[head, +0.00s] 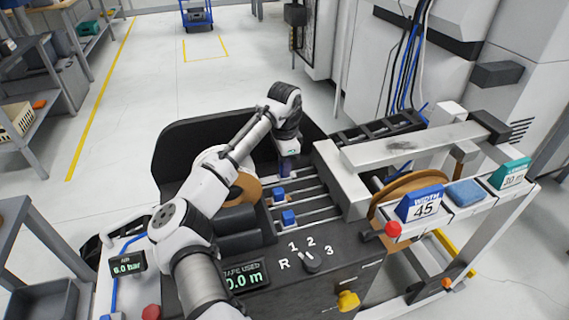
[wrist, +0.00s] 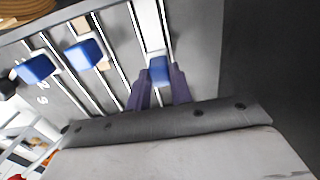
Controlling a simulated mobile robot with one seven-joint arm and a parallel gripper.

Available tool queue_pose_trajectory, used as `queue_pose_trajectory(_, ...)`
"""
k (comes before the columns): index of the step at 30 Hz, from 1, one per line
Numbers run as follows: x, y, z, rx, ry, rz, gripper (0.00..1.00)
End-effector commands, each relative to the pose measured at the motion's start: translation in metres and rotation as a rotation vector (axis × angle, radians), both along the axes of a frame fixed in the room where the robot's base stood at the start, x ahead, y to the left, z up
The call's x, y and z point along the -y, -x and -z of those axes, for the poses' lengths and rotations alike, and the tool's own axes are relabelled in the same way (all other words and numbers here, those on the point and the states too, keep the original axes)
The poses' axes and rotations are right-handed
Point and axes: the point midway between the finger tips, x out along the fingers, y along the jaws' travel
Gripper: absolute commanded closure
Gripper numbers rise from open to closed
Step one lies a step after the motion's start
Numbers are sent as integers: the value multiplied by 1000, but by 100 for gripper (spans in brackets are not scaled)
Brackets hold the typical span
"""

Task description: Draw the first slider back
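Several rails run side by side across the machine bed (head: 305,192). Two blue slider blocks stand clear of my gripper, one upper (head: 278,193) and one nearer the front (head: 289,217). They also show at the left in the wrist view (wrist: 84,54) (wrist: 36,68). A third blue slider block (wrist: 159,69) sits between the fingertips of my gripper (wrist: 160,80). The purple fingers flank it closely with no clear gap, and appear shut on it. In the head view my gripper (head: 288,168) reaches down at the far rail and hides that block.
A tape roll (head: 246,188) is beside the arm on the left. A dial (head: 311,263) marked R, 1, 2, 3 is in front. A dark guard wall is behind the rails.

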Motion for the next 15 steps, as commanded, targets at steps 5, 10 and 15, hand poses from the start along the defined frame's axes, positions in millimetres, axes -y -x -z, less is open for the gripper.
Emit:
queue_pose_trajectory(5, 0, 0, 0, 0, 0, 0, 100)
queue_pose_trajectory(10, -3, 1, 0, -1, 0, 0, 100)
queue_pose_trajectory(15, -26, 8, 0, -3, 2, -2, 100)
